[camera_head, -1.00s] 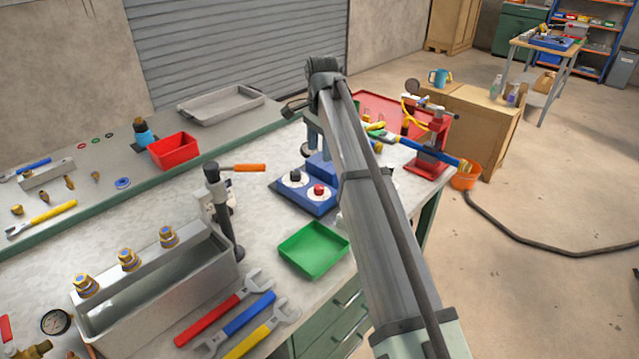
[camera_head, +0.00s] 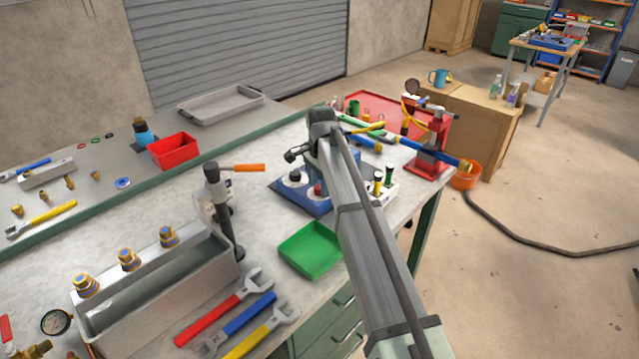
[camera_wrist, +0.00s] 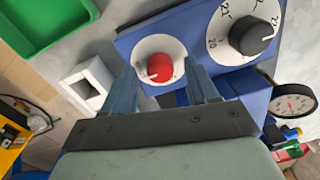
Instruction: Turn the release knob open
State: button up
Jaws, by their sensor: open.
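A round red knob (camera_wrist: 160,67) with a white pointer line sits on a white round plate on the blue panel (camera_wrist: 140,40). It also shows, partly covered, beside my arm in the head view (camera_head: 318,189). My gripper (camera_wrist: 163,78) is open, with one finger on each side of the red knob in the wrist view. I see no clear contact, and the height above the knob is hard to tell. A larger black knob (camera_wrist: 250,34) on a numbered white dial is to the right on the same panel. In the head view, my arm hides the panel's right part.
A green tray (camera_head: 310,250) lies in front of the panel. A small white frame (camera_wrist: 88,84) and a pressure gauge (camera_wrist: 293,103) flank it in the wrist view. A stand with an orange handle (camera_head: 249,168) is to the left, a red press (camera_head: 430,145) to the right.

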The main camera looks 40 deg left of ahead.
jog(key=shift+c, duration=0.2)
jog(key=c, duration=1)
jog(key=shift+n, duration=0.3)
jog(key=n, duration=0.3)
jog(key=shift+n, duration=0.4)
jog(key=n, duration=0.4)
jog(key=shift+n, duration=0.3)
jog(key=n, duration=0.4)
jog(key=shift+f+n, duration=0.1)
jog(key=shift+n, duration=2.3)
